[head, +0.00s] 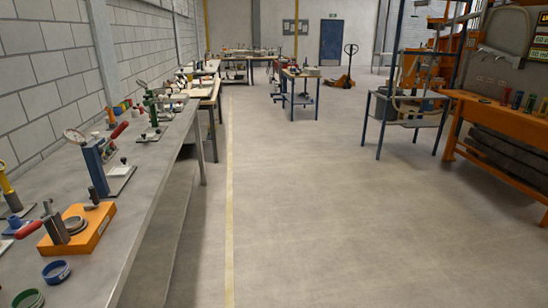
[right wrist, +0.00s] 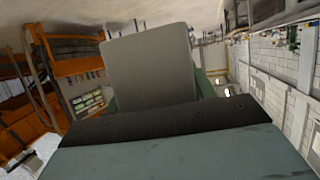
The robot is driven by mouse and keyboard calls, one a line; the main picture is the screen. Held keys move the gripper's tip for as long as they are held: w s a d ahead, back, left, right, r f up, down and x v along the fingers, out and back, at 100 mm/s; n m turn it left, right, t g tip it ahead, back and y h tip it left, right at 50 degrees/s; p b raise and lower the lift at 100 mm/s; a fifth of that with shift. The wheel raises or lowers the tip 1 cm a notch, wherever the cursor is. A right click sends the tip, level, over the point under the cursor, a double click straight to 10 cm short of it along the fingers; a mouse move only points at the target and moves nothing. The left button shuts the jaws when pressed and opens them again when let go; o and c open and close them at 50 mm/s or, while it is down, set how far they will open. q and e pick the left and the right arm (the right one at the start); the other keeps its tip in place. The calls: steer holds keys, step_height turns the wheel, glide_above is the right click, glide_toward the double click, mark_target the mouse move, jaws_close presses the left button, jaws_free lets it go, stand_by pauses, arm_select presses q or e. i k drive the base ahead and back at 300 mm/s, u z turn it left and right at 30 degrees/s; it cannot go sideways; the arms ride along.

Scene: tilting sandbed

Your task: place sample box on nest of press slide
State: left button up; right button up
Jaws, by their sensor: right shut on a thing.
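In the right wrist view my right gripper (right wrist: 158,105) is shut on a plain grey, flat-faced thing (right wrist: 150,62), which I take to be the sample box. It sticks out beyond the dark jaw edge, and its lower part is hidden by the gripper. The view is tilted, and no bench surface lies close to it. Neither gripper shows in the head view. I cannot pick out the press slide or its nest with certainty. The long grey bench at left carries small hand presses, one with a blue column (head: 93,165), and an orange block (head: 80,232) with a round ring.
The grey bench (head: 150,185) runs along the left wall. A blue ring (head: 56,271) lies near its front. Open floor (head: 340,210) with a yellow line fills the middle. A blue-legged stand (head: 405,110) and an orange rack (head: 500,115) stand at right, a small table (head: 300,73) farther back.

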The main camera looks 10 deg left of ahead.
mark_target(119, 171)
steer(key=i, duration=2.8)
steer(key=u, duration=3.3)
steer(key=i, duration=1)
